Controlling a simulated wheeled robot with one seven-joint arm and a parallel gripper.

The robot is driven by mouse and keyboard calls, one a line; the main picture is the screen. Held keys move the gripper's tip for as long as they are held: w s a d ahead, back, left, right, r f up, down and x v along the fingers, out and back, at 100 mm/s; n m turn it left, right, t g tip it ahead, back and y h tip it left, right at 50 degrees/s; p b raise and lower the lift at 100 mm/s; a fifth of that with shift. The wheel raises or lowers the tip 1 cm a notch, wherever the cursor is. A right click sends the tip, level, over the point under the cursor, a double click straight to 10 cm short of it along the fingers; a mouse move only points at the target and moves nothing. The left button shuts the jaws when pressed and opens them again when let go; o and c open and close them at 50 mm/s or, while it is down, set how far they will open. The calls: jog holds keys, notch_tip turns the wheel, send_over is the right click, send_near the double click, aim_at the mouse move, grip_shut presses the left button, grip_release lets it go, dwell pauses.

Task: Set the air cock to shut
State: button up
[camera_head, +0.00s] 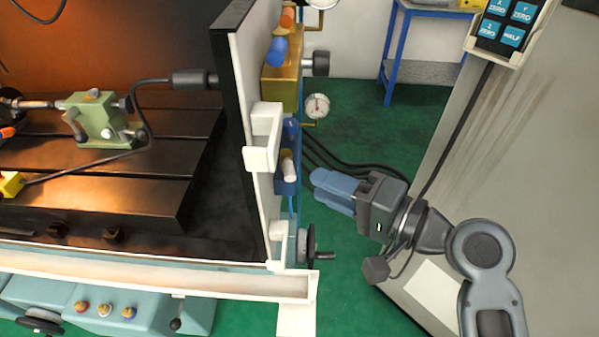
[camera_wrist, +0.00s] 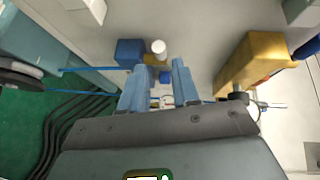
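On the outer side of the upright panel, a small blue fitting (camera_head: 284,187) carries a pale round-ended handle (camera_head: 289,166); I take this to be the air cock, though no label is readable. In the wrist view its blue block (camera_wrist: 130,52) and pale-ended handle (camera_wrist: 159,47) show just beyond my fingertips, with a small brass part below. My gripper (camera_head: 318,185) is to the right of the fitting, pointing at it, apart from it. In the wrist view the two blue fingers (camera_wrist: 160,75) stand apart with nothing held between them. Whether the cock is open or shut cannot be told.
A gold block (camera_head: 282,85) with blue and orange knobs sits higher on the panel; it also shows in the wrist view (camera_wrist: 248,68). A gauge (camera_head: 317,106) stands off the panel. Dark hoses run behind my gripper. A handwheel (camera_head: 308,245) juts out below.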

aim_at(288, 171)
jog(key=x, duration=0.5)
jog(key=shift+w+a+p, duration=0.2)
jog(key=shift+a+p, duration=0.1)
jog(key=shift+p, duration=0.05)
grip_shut()
